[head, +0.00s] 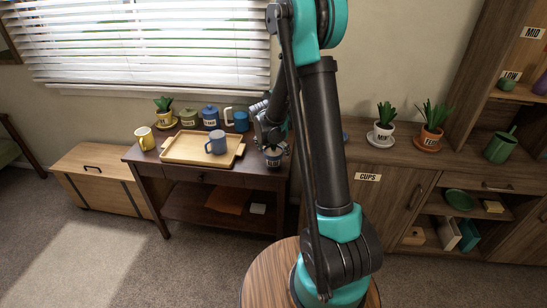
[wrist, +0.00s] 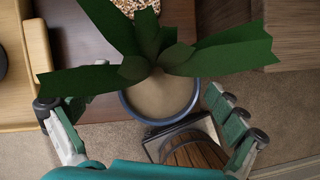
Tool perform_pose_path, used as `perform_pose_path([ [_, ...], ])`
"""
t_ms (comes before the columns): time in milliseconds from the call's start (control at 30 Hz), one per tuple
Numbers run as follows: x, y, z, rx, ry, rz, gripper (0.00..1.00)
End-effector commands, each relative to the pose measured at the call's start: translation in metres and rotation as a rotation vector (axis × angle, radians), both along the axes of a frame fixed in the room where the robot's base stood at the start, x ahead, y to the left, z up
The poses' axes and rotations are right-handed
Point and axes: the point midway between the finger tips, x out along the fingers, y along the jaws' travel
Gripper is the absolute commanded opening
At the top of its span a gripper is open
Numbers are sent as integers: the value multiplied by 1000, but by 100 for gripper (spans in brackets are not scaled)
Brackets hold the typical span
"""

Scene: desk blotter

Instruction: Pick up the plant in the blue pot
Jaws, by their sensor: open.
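The plant in the blue pot (wrist: 143,108) is in the middle of the wrist view. Its broad dark green leaves (wrist: 200,58) spread over a pot with a blue rim and pale brown soil. In the head view the small labelled pot (head: 273,157) is at the right end of the dark wooden table, and my arm hides most of the plant. My gripper (head: 268,128) is just above and around it. In the wrist view my gripper (wrist: 130,100) is open, one finger on each side of the pot, with visible gaps.
A sideboard on the right holds two more plants (head: 383,132).

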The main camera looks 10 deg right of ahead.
Motion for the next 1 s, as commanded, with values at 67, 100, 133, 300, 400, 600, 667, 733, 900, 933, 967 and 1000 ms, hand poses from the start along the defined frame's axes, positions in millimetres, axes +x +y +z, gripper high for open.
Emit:
perform_pose_path([
  [67,1,-1,-5,0,0,0,97],
  [100,2,-1,-7,0,0,0,97],
  [133,2,-2,-7,0,0,0,97],
  [300,2,-2,-8,0,0,1,97],
  [400,2,-2,-8,0,0,1,91],
  [600,2,-2,-7,0,0,1,66],
  [667,2,-2,-7,0,0,1,58],
  [733,2,-2,-7,0,0,1,50],
  [900,2,-2,-7,0,0,1,28],
  [933,2,-2,-7,0,0,1,28],
  [967,2,-2,-7,0,0,1,28],
  [1000,2,-2,-7,0,0,1,28],
])
